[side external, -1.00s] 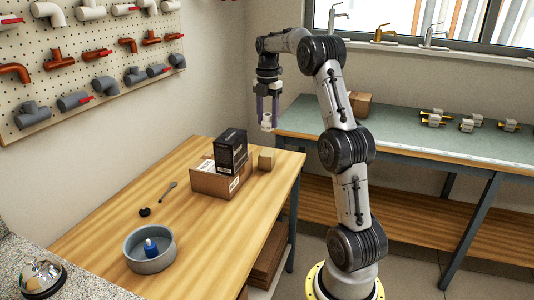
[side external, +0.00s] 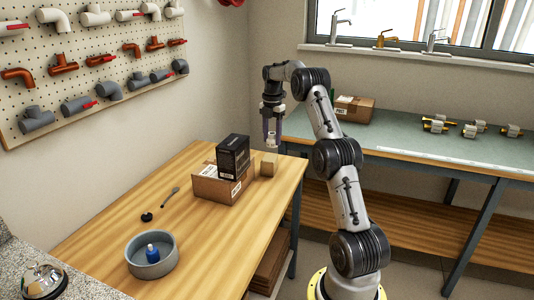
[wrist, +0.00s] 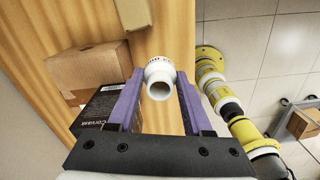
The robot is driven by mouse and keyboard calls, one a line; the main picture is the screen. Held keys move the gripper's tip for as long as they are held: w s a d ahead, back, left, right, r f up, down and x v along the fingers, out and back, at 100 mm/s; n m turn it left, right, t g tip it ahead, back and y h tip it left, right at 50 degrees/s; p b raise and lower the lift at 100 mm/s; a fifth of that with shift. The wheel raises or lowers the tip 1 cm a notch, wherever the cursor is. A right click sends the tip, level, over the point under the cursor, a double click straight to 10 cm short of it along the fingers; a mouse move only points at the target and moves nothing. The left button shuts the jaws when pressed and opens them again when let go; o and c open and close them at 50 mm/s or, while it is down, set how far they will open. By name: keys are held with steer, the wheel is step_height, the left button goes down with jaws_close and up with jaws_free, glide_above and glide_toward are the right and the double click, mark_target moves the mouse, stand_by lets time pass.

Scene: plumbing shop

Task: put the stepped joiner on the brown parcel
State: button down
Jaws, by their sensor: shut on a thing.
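My gripper (side external: 271,137) is shut on the stepped joiner (side external: 271,141), a white collar with a wider and a narrower end. The joiner hangs in the air near the far right corner of the wooden table. In the wrist view the joiner (wrist: 160,80) sits between the purple fingers, its round opening facing the camera. A brown parcel (side external: 212,189) with a white label stands on the table, left of and below my gripper. It also shows in the wrist view (wrist: 92,68). A black box (side external: 233,157) rises behind or on it; their contact is unclear.
A small tan block (side external: 268,165) stands right of the parcel. A grey bowl (side external: 151,263) with a blue item is at the front. Another brown box (side external: 354,109) and several fittings lie on the green bench (side external: 390,140). The table's front right is clear.

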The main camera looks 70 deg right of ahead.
glide_above(267, 161)
step_height(267, 161, down, 6)
steer(key=shift+a+f, duration=0.15)
steer(key=shift+f, duration=1.7)
steer(key=shift+f, duration=0.1)
steer(key=shift+c, duration=1.6)
jaws_free()
